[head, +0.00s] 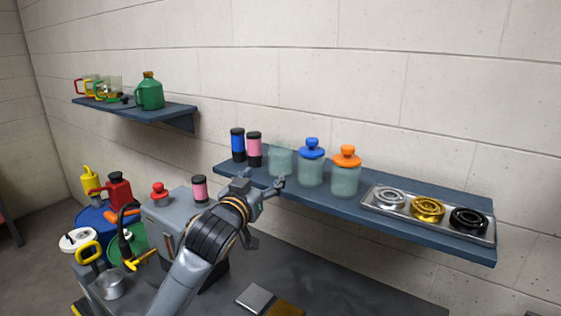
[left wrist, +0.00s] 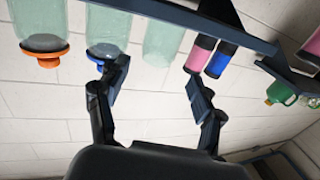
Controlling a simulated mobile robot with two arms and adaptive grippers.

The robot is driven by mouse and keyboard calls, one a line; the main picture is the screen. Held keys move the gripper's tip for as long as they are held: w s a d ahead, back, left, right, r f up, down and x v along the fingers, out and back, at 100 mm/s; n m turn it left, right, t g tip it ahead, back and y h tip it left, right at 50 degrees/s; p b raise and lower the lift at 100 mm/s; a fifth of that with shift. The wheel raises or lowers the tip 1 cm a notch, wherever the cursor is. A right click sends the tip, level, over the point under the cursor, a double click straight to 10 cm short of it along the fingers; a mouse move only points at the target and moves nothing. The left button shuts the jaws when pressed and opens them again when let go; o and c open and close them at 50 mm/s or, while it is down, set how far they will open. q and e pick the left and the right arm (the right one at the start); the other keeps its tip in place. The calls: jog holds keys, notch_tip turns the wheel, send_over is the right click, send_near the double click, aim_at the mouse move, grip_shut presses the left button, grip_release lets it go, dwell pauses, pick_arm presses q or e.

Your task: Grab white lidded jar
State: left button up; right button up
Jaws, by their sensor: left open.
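The white lidded jar (head: 280,161) is a pale translucent jar on the blue wall shelf, between a pink-and-black cylinder and the blue-lidded jar. Its pale lid blends into the wall and is hard to make out. My left gripper (head: 263,181) is open and empty in front of the shelf, with its fingers apart and pointing toward this jar. In the left wrist view, which looks upside down, the jar (left wrist: 164,35) shows ahead between the two fingers (left wrist: 160,88). I see no finger touching it. My right gripper is not in view.
The blue-lidded jar (head: 311,165) and orange-lidded jar (head: 345,174) stand close on the right. Blue (head: 238,146) and pink (head: 254,150) cylinders stand on the left. A metal tray (head: 376,207) with three rings fills the shelf's right end. A cluttered workbench (head: 320,278) lies below.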

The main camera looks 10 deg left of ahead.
aim_at(276, 160)
pick_arm(q)
jog(key=w, duration=0.2)
jog(key=w+p, duration=0.1)
jog(key=w, duration=0.2)
jog(key=shift+w+d, duration=0.35)
jog(key=w+p, duration=0.1)
jog(key=w, duration=0.1)
jog(key=w+p, duration=0.1)
jog(key=p, duration=0.1)
jog(key=shift+w+d+r, duration=0.15)
jog(key=shift+w+r, duration=0.05)
jog(key=shift+w, duration=0.2)
jog(key=shift+w+d+f, duration=0.1)
jog(key=shift+w+f, duration=0.1)
jog(key=shift+w, duration=0.6)
jog(key=c, duration=0.9)
jog(key=shift+r, duration=0.1)
jog(key=shift+c, duration=0.7)
